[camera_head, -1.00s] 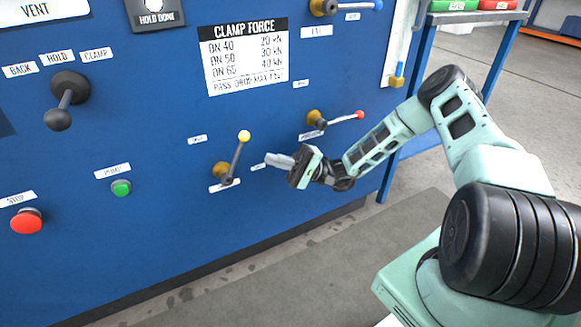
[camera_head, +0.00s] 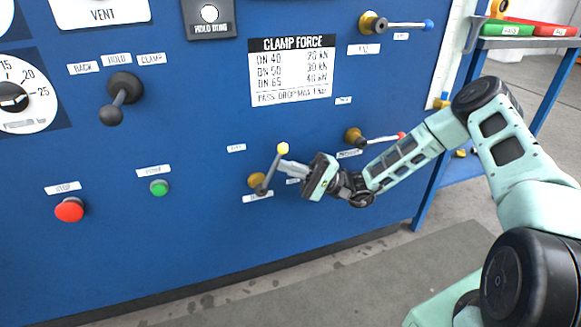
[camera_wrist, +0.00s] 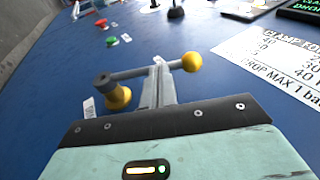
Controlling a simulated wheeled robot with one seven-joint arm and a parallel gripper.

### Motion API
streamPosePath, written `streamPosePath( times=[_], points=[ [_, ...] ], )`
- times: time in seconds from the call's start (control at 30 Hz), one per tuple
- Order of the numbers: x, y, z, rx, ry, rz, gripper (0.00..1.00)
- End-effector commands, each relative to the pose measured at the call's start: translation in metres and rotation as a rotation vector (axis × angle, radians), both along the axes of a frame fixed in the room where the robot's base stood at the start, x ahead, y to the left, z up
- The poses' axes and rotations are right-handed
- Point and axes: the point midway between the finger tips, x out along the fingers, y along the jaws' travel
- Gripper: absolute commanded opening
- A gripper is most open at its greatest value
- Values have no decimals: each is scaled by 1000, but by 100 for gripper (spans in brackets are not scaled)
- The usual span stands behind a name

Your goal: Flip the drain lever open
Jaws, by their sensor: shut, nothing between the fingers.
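A valve lever with a yellow ball knob (camera_head: 283,148) rises up and to the right from its brass pivot (camera_head: 257,181) on the blue panel. Its label is too small to read, so I cannot confirm that it is the drain lever. In the wrist view the grey lever bar (camera_wrist: 130,73) runs from the pivot at left to the yellow knob (camera_wrist: 191,62) at right. My gripper (camera_head: 284,166) is shut and empty, just right of the lever. In the wrist view the closed fingers (camera_wrist: 158,75) reach the bar near the knob; I cannot tell whether they touch it.
A red-tipped lever (camera_head: 378,140) sits to the right, close to my forearm, and a blue-tipped lever (camera_head: 395,25) is above it. A green button (camera_head: 158,188), red button (camera_head: 69,210) and black selector lever (camera_head: 119,97) are at left. A shelf (camera_head: 525,42) stands at right.

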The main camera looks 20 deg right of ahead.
Motion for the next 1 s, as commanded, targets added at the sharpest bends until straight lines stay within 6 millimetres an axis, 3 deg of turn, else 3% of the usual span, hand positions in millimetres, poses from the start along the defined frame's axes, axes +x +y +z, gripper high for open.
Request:
streamPosePath(
  times=[0.4, 0.7, 1.0],
  points=[
    [1, 13, 24, -201, 14, 1, 0],
    [1, 27, 27, -370, 24, 1, 0],
    [2, 35, 27, -362, 24, 0, 0]
  ],
)
